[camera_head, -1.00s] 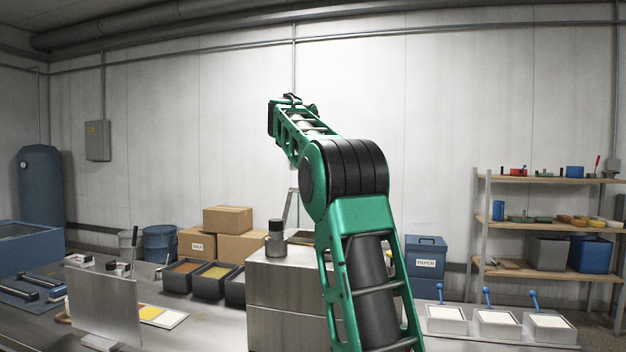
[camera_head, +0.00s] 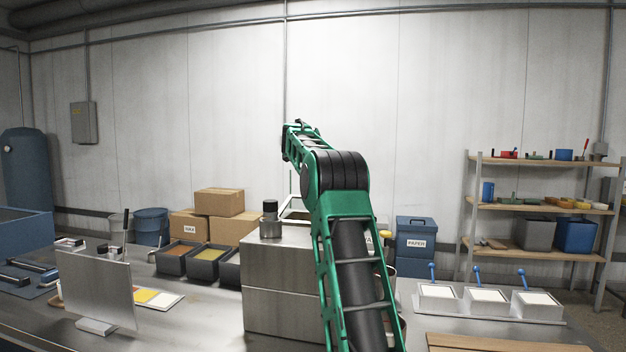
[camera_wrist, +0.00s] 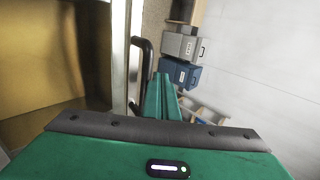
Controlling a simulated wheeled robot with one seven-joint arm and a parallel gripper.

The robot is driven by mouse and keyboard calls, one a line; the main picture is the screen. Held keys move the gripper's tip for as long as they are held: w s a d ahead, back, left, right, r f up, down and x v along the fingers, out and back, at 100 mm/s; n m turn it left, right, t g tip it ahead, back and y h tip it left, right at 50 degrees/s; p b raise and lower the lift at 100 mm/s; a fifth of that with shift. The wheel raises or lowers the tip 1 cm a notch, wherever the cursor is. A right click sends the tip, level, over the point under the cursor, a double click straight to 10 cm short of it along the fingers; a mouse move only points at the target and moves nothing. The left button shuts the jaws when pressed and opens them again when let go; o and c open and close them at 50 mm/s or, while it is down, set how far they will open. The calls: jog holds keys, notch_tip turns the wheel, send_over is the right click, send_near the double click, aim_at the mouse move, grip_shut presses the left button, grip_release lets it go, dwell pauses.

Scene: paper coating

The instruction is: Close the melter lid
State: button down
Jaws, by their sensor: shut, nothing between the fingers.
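The melter (camera_head: 280,262) is a brushed-metal box in the middle of the bench in the head view. Its top opening is partly visible, and a thin raised lid edge (camera_head: 291,184) stands behind it, mostly hidden by my arm. In the wrist view a golden metal surface (camera_wrist: 50,60) fills the left, bordered by an upright pale metal edge (camera_wrist: 128,50). A dark bar handle (camera_wrist: 147,70) is beside that edge. My gripper (camera_wrist: 162,95) is shut and empty, its green fingers just right of the handle. Contact with it cannot be told. In the head view the fingers are hidden.
A dark cylinder (camera_head: 270,219) stands on the melter top. Dark bins (camera_head: 208,262) and cartons (camera_head: 219,202) are to the left. A blue paper bin (camera_head: 416,242) and white trays with blue handles (camera_head: 487,299) are to the right. A wooden board (camera_head: 490,343) is at front right.

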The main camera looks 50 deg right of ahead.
jog(key=shift+w+d+f, duration=0.1)
jog(key=shift+d+f, duration=0.1)
jog(key=shift+f, duration=0.3)
jog(key=shift+w+d+f, duration=0.1)
jog(key=shift+d+f, duration=0.1)
jog(key=shift+f, duration=0.3)
